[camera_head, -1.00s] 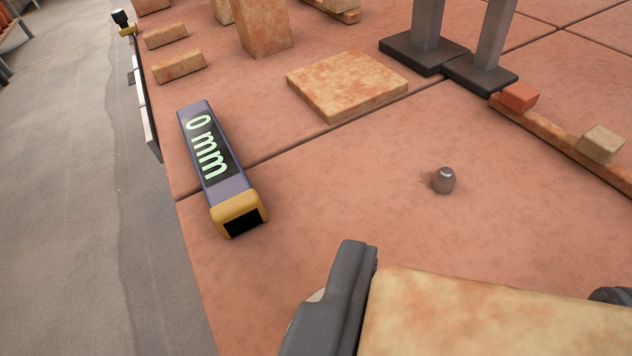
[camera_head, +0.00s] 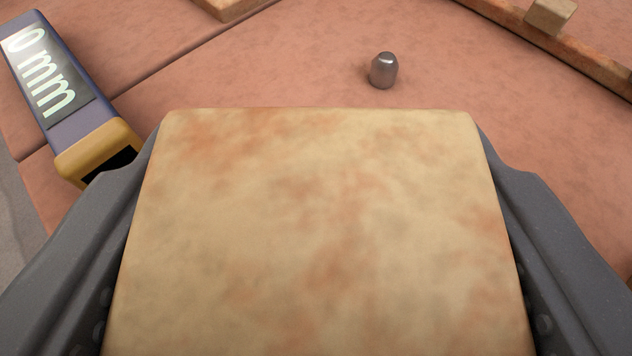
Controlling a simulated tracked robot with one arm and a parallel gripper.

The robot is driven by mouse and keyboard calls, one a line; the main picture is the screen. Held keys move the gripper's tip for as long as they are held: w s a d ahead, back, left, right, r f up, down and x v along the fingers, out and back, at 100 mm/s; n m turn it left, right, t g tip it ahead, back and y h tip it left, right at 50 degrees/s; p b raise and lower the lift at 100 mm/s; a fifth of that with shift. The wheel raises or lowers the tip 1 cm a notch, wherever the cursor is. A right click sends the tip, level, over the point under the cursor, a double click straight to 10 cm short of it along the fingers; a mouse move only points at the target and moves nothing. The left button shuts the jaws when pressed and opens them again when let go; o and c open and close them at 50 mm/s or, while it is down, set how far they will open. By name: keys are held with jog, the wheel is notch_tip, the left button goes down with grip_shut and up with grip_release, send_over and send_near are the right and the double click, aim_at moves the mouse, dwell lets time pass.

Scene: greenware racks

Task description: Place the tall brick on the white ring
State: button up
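A large mottled cream-and-orange brick (camera_head: 315,230) fills the lower middle of the camera view. My gripper (camera_head: 325,180) has one dark finger along each side of it, with no clear gap at either side. I see mostly one broad face, so its height and whether its base touches anything are hidden. I cannot see the white ring in the current view; the brick and fingers cover much of the area below.
A blue-and-yellow gauge reading "0 mm" (camera_head: 68,95) lies at the left, close to the left finger. A small metal peg (camera_head: 383,70) stands beyond the brick. A wooden rail (camera_head: 570,48) bearing a small block (camera_head: 550,15) crosses the upper right. Reddish surface between them is clear.

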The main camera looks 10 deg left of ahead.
jog(key=o, duration=1.2)
jog(key=shift+f, duration=0.1)
